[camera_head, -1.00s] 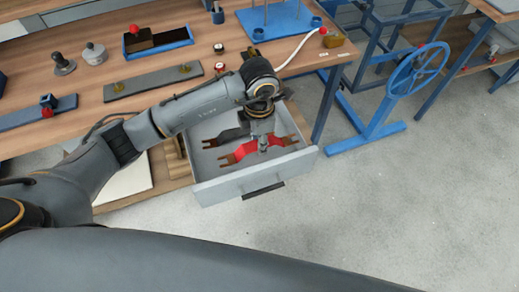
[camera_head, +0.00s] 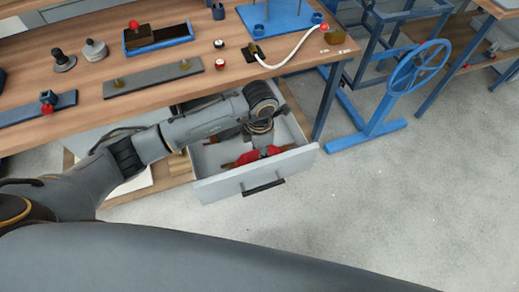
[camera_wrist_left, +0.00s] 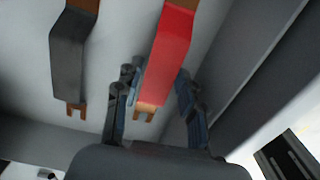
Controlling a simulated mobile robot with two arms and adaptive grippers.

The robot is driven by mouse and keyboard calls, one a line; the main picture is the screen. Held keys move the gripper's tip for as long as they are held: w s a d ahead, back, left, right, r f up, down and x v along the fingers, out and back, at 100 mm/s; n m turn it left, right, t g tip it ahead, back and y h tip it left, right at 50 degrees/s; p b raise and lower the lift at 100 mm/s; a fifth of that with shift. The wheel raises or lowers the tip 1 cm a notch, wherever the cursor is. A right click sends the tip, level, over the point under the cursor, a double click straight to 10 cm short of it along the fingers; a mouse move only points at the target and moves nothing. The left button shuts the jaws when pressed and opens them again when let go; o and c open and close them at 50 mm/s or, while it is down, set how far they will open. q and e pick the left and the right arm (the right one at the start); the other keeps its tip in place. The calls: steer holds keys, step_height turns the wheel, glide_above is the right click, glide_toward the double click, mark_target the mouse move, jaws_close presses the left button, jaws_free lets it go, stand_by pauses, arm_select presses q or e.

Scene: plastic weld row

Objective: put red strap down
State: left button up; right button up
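The red strap (camera_head: 270,154), with brown forked ends, lies low inside the grey drawer (camera_head: 225,184). My left gripper (camera_head: 264,152) is down in the drawer over the strap's middle. In the left wrist view, its two fingers (camera_wrist_left: 160,75) stand along both edges of the red strap (camera_wrist_left: 168,45) with little or no gap, and look shut on it. A dark grey strap (camera_wrist_left: 70,50) of similar shape lies to the left on the drawer floor, apart from the gripper. Whether the red strap touches the floor is unclear. My right gripper is out of view.
The drawer walls stand close around the gripper, and the wooden bench (camera_head: 215,90) overhangs behind. A blue stand with a handwheel (camera_head: 420,66) is at the right. The grey floor (camera_head: 410,200) in front is clear.

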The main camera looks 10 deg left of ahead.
arm_select(q)
steer(key=shift+o, duration=0.4)
steer(key=shift+r, duration=0.3)
step_height(320, 180, up, 12)
steer(key=shift+f, duration=0.15)
stand_by(0.4)
